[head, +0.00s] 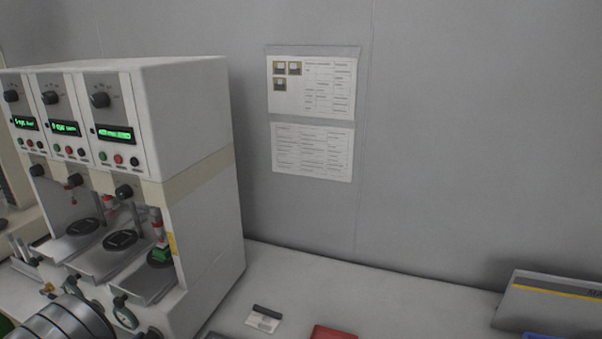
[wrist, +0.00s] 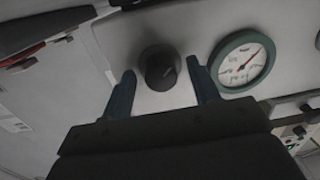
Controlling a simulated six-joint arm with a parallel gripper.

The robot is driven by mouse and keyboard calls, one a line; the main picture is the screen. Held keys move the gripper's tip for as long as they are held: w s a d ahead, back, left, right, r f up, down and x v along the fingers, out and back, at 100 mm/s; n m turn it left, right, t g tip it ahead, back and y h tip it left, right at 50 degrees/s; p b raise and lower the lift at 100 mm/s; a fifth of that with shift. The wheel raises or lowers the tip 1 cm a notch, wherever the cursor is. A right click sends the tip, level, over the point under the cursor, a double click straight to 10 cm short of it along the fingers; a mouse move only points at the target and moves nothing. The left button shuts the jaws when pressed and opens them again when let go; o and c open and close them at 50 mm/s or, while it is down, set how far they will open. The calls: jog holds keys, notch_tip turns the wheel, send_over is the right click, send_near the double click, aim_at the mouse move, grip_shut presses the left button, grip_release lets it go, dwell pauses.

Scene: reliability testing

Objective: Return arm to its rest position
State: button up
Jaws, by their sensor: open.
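In the wrist view my gripper (wrist: 163,88) is open, its two dark blue fingers apart. A black knob (wrist: 160,68) on a pale panel shows between the fingertips; I cannot tell whether they touch it. A round gauge (wrist: 242,62) with a green rim is just right of the right finger. In the head view the grey rounded links of my arm (head: 65,320) show at the bottom left, in front of the test machine (head: 195,120). The fingers cannot be made out in the head view.
The machine has several bays with green displays (head: 115,134) and knobs. A green part (head: 160,254) sits in the right bay. A small card-like item (head: 264,318), a red object (head: 333,333) and a grey case (head: 548,303) lie on the bench (head: 390,290). The bench middle is mostly clear.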

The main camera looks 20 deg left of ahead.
jog(key=shift+m, duration=0.8)
jog(key=shift+o, duration=0.3)
jog(key=o, duration=0.9)
jog(key=shift+o, duration=0.2)
jog(key=s+a+r, duration=0.2)
jog(key=s+r, duration=0.2)
jog(key=r, duration=0.9)
jog(key=s+a+r+h, duration=0.1)
jog(key=s+r, duration=0.2)
jog(key=r, duration=1)
jog(key=s+a+r, duration=0.2)
jog(key=s+r, duration=0.2)
jog(key=r, duration=0.9)
jog(key=w, duration=1)
jog(key=shift+w+f+t, duration=0.15)
jog(key=shift+f+t, duration=0.15)
jog(key=shift+a, duration=0.1)
jog(key=s, duration=1)
